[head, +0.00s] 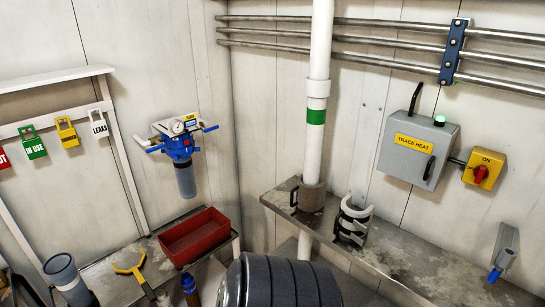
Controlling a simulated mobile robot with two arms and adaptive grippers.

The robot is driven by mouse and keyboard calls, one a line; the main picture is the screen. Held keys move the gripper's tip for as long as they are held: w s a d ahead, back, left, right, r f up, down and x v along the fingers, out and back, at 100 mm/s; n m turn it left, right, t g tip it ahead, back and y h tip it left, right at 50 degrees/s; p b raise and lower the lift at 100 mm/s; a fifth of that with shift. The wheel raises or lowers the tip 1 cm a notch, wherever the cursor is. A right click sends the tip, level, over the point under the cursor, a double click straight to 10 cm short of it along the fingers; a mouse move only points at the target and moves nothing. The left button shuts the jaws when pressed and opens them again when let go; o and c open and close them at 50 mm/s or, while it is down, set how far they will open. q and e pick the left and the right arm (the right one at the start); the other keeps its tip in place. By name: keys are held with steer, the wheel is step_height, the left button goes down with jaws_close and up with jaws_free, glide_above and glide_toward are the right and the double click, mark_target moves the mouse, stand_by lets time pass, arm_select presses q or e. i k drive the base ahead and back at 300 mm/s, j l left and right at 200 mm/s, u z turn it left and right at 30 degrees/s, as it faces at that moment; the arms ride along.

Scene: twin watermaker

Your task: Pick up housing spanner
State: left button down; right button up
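A yellow tool with a forked, open-jawed head (130,265), which looks like the housing spanner, is at the lower left in the head view. It lies on the metal bench (112,288), with its head towards the back and its handle running towards the front. The lower end of the handle is near the bottom edge of the picture, close to a dark blue bottle. Neither of my grippers can be made out in this view, and nothing is seen holding the tool.
A red tray (194,236) stands right of the tool. A grey cylinder (64,274) stands left of it, and a blue bottle (189,288) in front. A dark ribbed drum (282,284) fills the bottom middle. A blue filter unit (181,145) hangs on the wall above.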

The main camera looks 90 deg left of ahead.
mark_target(149, 292)
steer(key=u, duration=3.95)
